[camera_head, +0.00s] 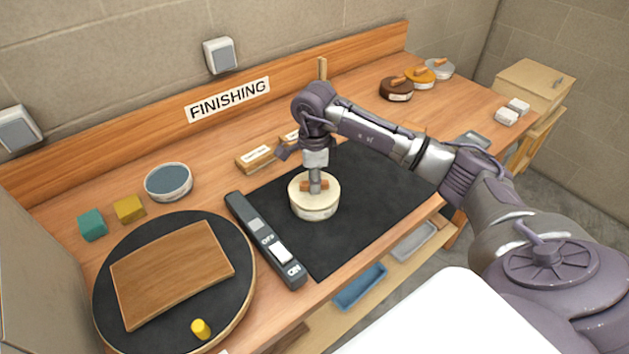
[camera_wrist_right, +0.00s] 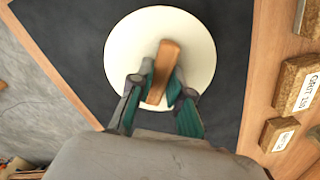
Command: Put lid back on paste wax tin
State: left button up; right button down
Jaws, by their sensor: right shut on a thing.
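A round cream lid with a wooden bar handle shows on the dark mat (camera_head: 385,200), and its pale disc (camera_wrist_right: 133,45) fills the upper middle of the right wrist view. Below its rim in the head view is a cream side wall, the paste wax tin (camera_head: 316,213). The lid appears to rest on the tin; I cannot tell whether it is fully seated. My right gripper (camera_head: 315,184) comes down from above, its fingers shut on the wooden handle (camera_wrist_right: 168,58). My left gripper is not in view.
A black switch bar (camera_head: 265,240) lies left of the mat. A turntable (camera_head: 185,233) bears a wooden board and a yellow peg. Labelled blocks (camera_head: 257,158) lie behind the mat. Several handled tins (camera_head: 397,89) stand back right.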

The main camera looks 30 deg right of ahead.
dwell(0.3)
jog(key=c, duration=0.5)
grip_release()
jog(key=shift+c, duration=0.2)
jog(key=shift+r+p, duration=2.05)
jog(key=shift+r, duration=1.45)
grip_shut()
